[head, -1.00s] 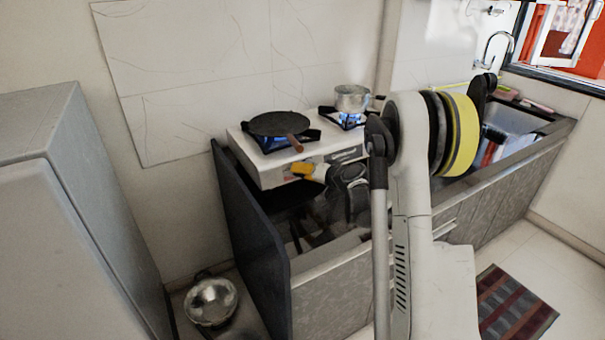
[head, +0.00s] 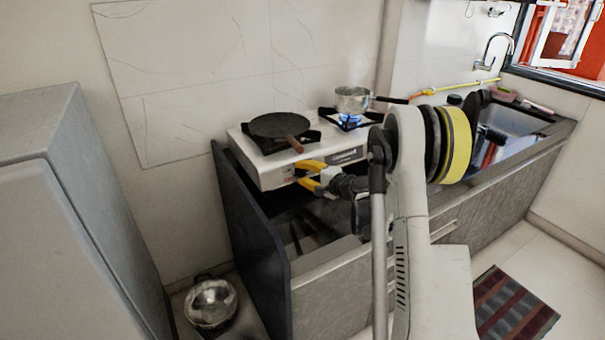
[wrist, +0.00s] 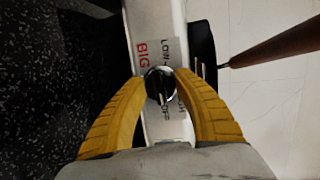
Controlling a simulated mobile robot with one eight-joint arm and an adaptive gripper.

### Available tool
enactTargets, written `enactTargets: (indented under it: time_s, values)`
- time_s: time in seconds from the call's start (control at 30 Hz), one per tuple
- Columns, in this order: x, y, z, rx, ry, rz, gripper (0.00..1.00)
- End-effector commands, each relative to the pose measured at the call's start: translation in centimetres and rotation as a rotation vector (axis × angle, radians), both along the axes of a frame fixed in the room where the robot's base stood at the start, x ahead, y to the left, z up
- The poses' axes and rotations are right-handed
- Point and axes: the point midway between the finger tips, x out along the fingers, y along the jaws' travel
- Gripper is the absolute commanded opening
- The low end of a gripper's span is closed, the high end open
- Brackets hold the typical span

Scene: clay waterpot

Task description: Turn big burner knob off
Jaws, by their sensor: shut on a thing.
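The big burner knob (wrist: 160,86) is round and dark with a raised bar, on the white stove front (wrist: 150,22) beside red "BIG" lettering. "LOW" and what looks like "OFF" are printed around it. In the wrist view its bar runs roughly along the picture's vertical. My gripper (wrist: 166,78) has its yellow fingers on both sides of the knob, shut on it. In the head view my gripper (head: 301,173) is at the front of the stove (head: 266,175). No flame shows under the flat black pan (head: 278,124) on the left burner.
A steel pot (head: 351,103) stands on the right burner with a blue flame (head: 350,119) below. The pan's brown handle (head: 296,145) sticks out over the stove's front edge, close above my gripper. A dark panel (head: 250,230) borders the counter's left end.

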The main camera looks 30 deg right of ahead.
Motion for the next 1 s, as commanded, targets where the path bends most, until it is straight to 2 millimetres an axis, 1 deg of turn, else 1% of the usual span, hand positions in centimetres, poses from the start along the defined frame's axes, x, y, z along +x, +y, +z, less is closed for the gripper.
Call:
enactTargets:
  time_s: [0.3,0.7,0.73,0.77,0.8,1.0]
  values:
    - [0.05,0.10,0.03,0.068,0.002,-0.012,0.06]
    - [0.06,0.12,0.05,0.072,0.002,-0.013,0.06]
    - [0.06,0.12,0.05,0.072,0.002,-0.013,0.45]
    - [0.06,0.12,0.05,0.072,0.002,-0.013,0.54]
    - [0.05,0.12,0.05,0.072,0.002,-0.013,0.59]
    - [0.03,0.06,0.03,0.071,0.002,-0.014,0.59]
